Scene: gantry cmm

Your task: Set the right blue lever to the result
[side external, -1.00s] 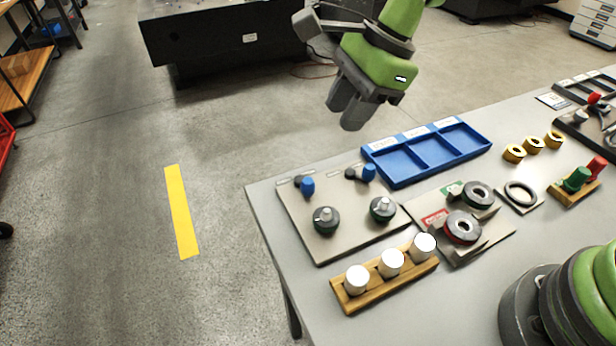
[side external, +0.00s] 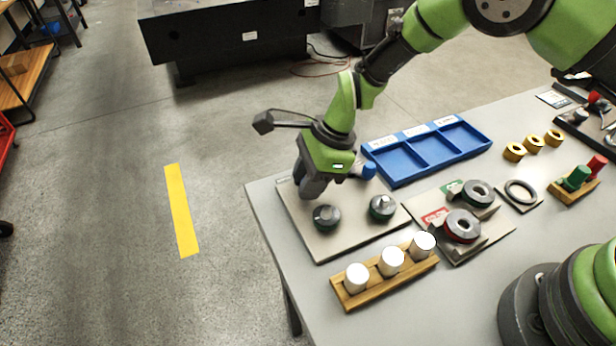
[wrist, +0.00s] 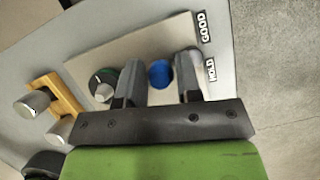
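A grey panel (side external: 335,240) carries two blue levers and two dark dials. In the side view, one blue lever (side external: 369,169) stands at the panel's right back, beside my gripper. My gripper (side external: 311,188) points down over the panel's left back and hides the other blue lever there. In the wrist view, my gripper (wrist: 160,85) is open, with a round blue lever cap (wrist: 160,73) between its two fingers. I cannot tell whether either finger touches it. Labels reading GOOD (wrist: 204,27) and HOLD (wrist: 211,70) lie along the panel's edge.
Two dials, a left one (side external: 326,218) and a right one (side external: 382,207), stand in front of the levers. A wooden rack with white cylinders (side external: 391,262) lies nearer. A blue divided tray (side external: 425,158) and a plate with dark rings (side external: 462,226) are to the right.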

